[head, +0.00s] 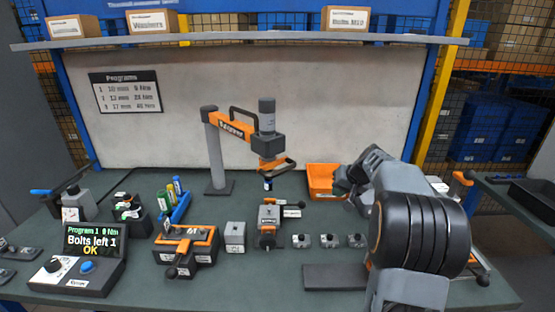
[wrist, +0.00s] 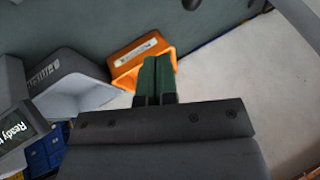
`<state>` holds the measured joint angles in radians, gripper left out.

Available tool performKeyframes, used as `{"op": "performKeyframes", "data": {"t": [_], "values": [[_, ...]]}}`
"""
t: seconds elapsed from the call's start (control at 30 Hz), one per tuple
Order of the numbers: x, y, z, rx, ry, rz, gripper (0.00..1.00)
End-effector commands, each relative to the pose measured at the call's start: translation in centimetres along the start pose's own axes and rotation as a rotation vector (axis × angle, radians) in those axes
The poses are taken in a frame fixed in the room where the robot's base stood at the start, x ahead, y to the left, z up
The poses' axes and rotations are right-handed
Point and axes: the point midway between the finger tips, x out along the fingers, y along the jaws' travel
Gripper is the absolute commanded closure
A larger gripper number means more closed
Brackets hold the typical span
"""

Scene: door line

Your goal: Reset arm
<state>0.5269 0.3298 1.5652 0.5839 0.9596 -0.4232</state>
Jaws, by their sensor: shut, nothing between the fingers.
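My arm (head: 420,230) stands at the right of the bench in the head view, folded, with its wrist end pointing back and left. In the wrist view my gripper (wrist: 157,64) shows two green fingers pressed together with nothing between them. The fingertips appear in front of the orange bin (wrist: 130,51); I cannot tell how far apart they are. In the head view my gripper's fingers are hidden behind the arm. The orange bin (head: 321,176) also shows there, left of my wrist.
An orange tool arm (head: 236,127) on a post stands mid-bench. Orange-and-grey fixtures (head: 186,246), small grey blocks (head: 329,241) and a control box (head: 76,262) reading "Bolts left 1 OK" line the front. A dark plate (head: 335,277) lies before my arm. A shelf (head: 250,38) crosses above.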

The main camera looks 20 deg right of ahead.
Motion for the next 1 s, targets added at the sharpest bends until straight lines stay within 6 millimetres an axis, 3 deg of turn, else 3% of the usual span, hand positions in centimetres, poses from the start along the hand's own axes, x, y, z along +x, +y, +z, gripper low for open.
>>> {"op": "performKeyframes", "data": {"t": [0.13, 0.27, 0.37, 0.5, 0.7, 0.83, 1.0], "values": [[0.3, 0.6, 0.5, 0.054, -0.015, 0.022, 1.00], [1.4, 1.9, 4.8, 0.118, -0.109, 0.093, 1.00], [0.0, 0.1, 9.3, 0.105, -0.181, 0.164, 1.00], [-3.2, -3.7, 16.0, 0.009, -0.247, 0.253, 1.00], [-7.4, -7.5, 23.7, -0.187, -0.265, 0.320, 1.00], [-9.3, -9.2, 26.4, -0.301, -0.246, 0.319, 1.00], [-11.0, -11.4, 27.3, -0.386, -0.198, 0.286, 1.00]]}}
